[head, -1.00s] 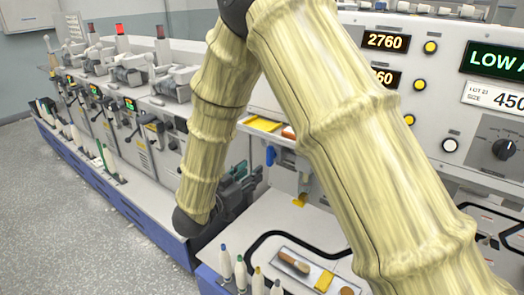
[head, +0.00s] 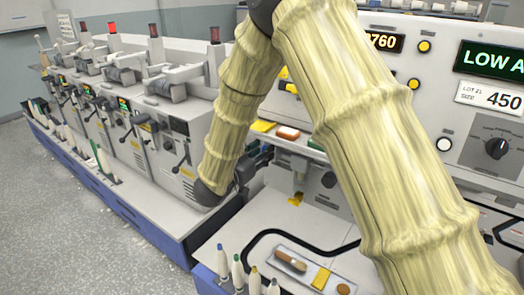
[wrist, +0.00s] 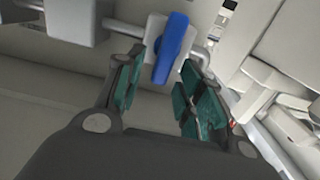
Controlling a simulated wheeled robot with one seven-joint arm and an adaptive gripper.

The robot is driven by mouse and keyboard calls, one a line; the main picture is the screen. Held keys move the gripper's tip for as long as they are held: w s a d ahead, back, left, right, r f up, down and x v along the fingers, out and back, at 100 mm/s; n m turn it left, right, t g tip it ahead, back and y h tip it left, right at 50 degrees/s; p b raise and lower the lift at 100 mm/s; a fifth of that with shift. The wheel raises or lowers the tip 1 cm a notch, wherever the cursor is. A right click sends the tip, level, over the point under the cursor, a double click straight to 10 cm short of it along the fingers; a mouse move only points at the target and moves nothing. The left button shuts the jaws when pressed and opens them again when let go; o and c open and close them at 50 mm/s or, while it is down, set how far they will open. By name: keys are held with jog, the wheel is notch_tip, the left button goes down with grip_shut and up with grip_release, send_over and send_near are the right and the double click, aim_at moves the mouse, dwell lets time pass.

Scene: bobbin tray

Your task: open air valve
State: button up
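The blue valve handle (wrist: 170,46) shows in the wrist view. It is set crosswise to a thin pipe (wrist: 124,27), in front of a pale block, and slants slightly. My gripper (wrist: 163,66) is open, with its green-padded fingers on either side of the handle's lower end. A gap shows between the pads and the handle, so nothing is gripped. In the head view my gripper (head: 246,168) is a small dark shape beside my sleeved arm, and the blue handle is hidden there.
Below, a tray (head: 305,268) holds a brush, and several bobbins stand at the table edge. A control panel with a dark knob (head: 497,148) is at right.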

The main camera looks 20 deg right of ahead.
jog(key=shift+w+d, duration=0.15)
jog(key=shift+d, duration=0.05)
grip_shut()
